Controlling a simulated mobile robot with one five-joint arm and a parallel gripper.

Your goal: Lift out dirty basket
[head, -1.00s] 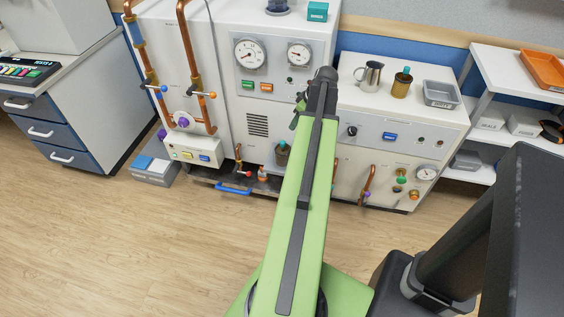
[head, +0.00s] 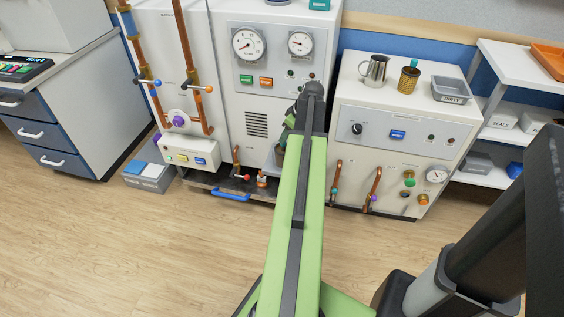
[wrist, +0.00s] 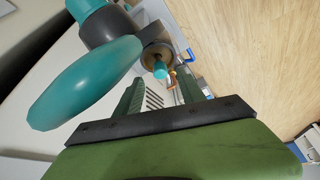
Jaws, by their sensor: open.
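A brass-coloured canister with a teal knob (wrist: 157,52), which looks like the basket, shows ahead of my gripper (wrist: 160,78) in the wrist view. The two green fingers are apart with nothing held between them, and the canister is beyond their tips. In the head view the canister's place at the lower front of the middle machine (head: 257,120) is mostly hidden behind my arm, and my gripper's tips are hidden too. Whether the canister touches anything around it I cannot tell.
A large teal grip (wrist: 85,85) is close at the left of the wrist view. A similar brass canister (head: 408,79) stands on the right machine beside a metal jug (head: 374,70) and a grey labelled tray (head: 452,90). Copper pipes line the left machine.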

